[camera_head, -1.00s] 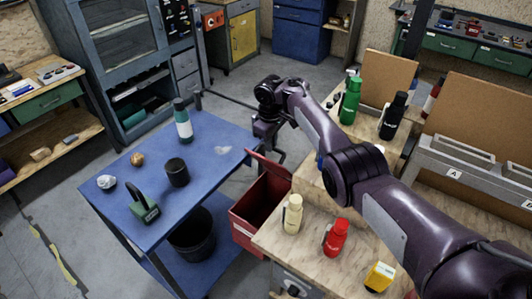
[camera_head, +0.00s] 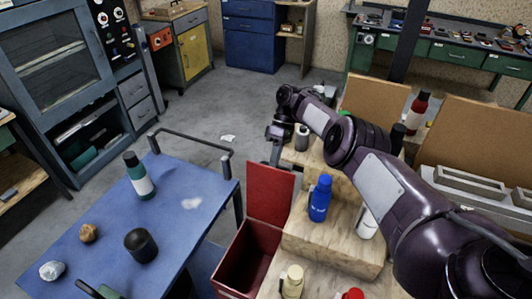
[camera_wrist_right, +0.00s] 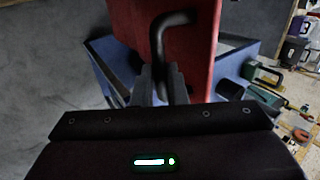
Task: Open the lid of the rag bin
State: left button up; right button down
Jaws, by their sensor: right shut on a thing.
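The red rag bin (camera_head: 222,270) stands between the blue table and the wooden workbench, its inside open and dark. Its red lid (camera_head: 270,193) stands about upright at the bin's far side. My right gripper (camera_head: 276,140) is behind the lid's upper edge. In the right wrist view, my right gripper (camera_wrist_right: 160,84) is shut on the black curved lid handle (camera_wrist_right: 160,38), which is fixed to the red lid (camera_wrist_right: 196,45). My left gripper is not in view.
The blue table (camera_head: 85,235) at left carries a green-and-white bottle (camera_head: 139,178), a black cup (camera_head: 140,245) and small lumps. The stepped wooden bench (camera_head: 330,245) at right holds a blue bottle (camera_head: 320,198) and other bottles. Open floor lies beyond.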

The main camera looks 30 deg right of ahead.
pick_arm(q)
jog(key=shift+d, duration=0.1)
pick_arm(e)
jog(key=shift+s+a+f, duration=0.2)
jog(key=shift+s+f, duration=0.05)
jog(key=shift+f, duration=0.3)
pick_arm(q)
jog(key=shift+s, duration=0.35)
pick_arm(e)
jog(key=c, duration=1.7)
grip_release()
jog(key=shift+o, duration=1.2)
jog(key=shift+w, duration=0.2)
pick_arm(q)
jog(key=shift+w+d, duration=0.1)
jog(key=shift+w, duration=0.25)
pick_arm(e)
jog(key=shift+d+r, duration=0.1)
jog(key=shift+r, duration=0.05)
